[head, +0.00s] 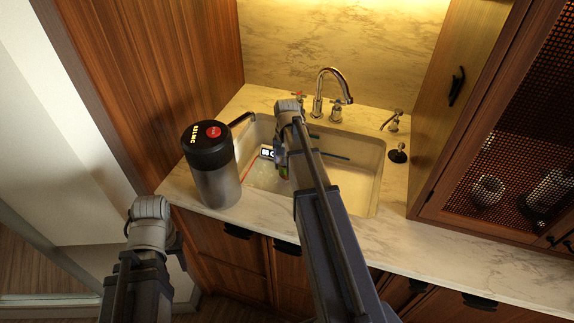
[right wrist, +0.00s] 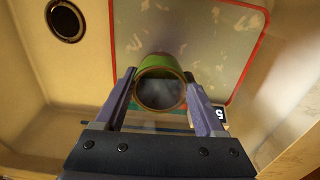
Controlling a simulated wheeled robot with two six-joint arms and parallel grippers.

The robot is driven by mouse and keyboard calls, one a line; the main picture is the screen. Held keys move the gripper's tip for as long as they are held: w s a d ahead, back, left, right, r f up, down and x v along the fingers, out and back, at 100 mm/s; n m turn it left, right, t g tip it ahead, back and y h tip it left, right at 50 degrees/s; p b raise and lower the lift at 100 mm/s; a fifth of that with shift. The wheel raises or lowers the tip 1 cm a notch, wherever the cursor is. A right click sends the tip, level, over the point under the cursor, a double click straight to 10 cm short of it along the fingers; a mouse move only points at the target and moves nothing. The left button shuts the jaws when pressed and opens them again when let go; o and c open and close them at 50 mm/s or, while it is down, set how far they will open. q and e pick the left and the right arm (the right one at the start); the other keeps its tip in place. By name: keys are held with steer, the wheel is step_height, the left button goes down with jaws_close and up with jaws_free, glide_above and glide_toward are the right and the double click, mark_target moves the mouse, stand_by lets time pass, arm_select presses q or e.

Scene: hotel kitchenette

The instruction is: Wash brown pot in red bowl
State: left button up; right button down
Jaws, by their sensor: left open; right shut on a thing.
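My right gripper (right wrist: 160,88) is shut on a small round, hollow-looking thing (right wrist: 160,94) with a brownish rim, a grey inside and a green outer side. I cannot tell whether it is the brown pot. My right arm reaches into the sink in the head view and hides most of this gripper; a bit of green (head: 284,172) shows beside it. My left gripper (head: 173,241) is open and apart from the counter, low at the left of the head view. I cannot make out a red bowl.
The sink (head: 365,188) holds a flat grey red-edged panel (right wrist: 205,40), near the dark drain (right wrist: 66,20). A black-lidded metal canister (head: 216,182) stands left of the sink. The faucet (head: 335,85) stands behind it. A cabinet (head: 500,150) closes off the right; the front right counter (head: 470,255) is clear.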

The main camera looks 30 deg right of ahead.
step_height(320, 180, down, 7)
steer(key=b, duration=0.6)
steer(key=shift+f, duration=0.1)
steer(key=shift+s+d, duration=0.5)
steer(key=shift+s, duration=0.15)
steer(key=shift+w, duration=0.1)
steer(key=shift+w+a, duration=0.5)
steer(key=shift+w, duration=0.05)
steer(key=shift+s+d, duration=0.1)
steer(key=shift+s, duration=0.05)
stand_by(0.4)
